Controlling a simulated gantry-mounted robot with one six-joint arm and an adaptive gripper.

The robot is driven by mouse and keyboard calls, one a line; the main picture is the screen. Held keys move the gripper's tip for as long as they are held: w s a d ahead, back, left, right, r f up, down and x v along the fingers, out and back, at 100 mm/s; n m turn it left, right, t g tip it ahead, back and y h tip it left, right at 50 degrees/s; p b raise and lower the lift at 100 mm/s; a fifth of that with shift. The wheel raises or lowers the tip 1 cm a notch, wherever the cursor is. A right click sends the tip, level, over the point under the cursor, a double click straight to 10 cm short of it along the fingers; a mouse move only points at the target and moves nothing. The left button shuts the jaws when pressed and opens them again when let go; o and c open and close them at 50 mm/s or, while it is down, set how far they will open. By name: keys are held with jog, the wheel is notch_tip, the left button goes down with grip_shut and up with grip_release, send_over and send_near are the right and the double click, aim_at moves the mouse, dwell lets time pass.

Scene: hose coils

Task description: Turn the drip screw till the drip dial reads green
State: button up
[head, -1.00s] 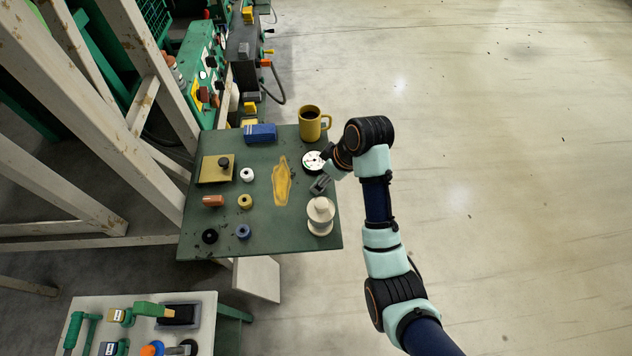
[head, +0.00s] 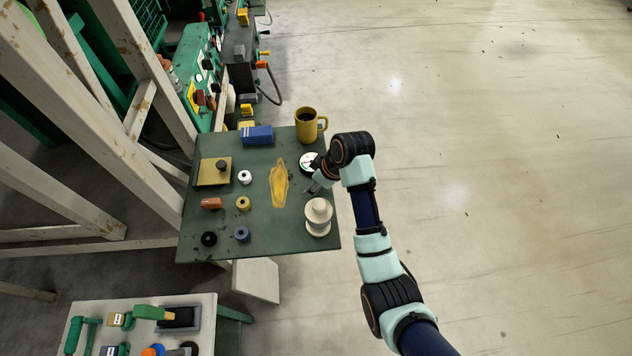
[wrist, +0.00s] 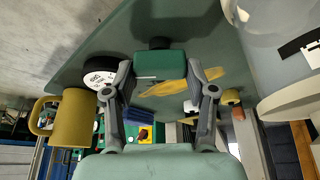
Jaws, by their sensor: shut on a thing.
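The drip dial (head: 309,163) is a round white disc with small coloured marks near the table's right edge. Its rim also shows in the wrist view (wrist: 100,75), left of the fingers. Its reading is too small to tell. My gripper (head: 318,184) is just below the dial and low over the table. In the wrist view its two fingers (wrist: 160,75) stand either side of a green block with a dark top (wrist: 160,62), which seems to be the drip screw. The gripper is shut on it; the contact is partly hidden.
A cream stepped cylinder (head: 318,214) stands close below the gripper. A yellow mug (head: 306,126) and a blue block (head: 257,135) stand at the back. A yellow spill (head: 279,184) lies left of the gripper. Several small rings and blocks sit on the left half.

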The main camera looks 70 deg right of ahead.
jog(key=shift+a+r+m+h+p, duration=0.1)
jog(key=shift+m+h+p, duration=0.3)
jog(key=shift+m, duration=0.5)
jog(key=shift+m+h, duration=0.4)
jog(key=shift+m, duration=0.8)
jog(key=o, duration=1.2)
jog(key=shift+c, duration=0.2)
jog(key=v, duration=0.7)
jog(key=shift+r, duration=0.25)
jog(key=shift+w, duration=0.1)
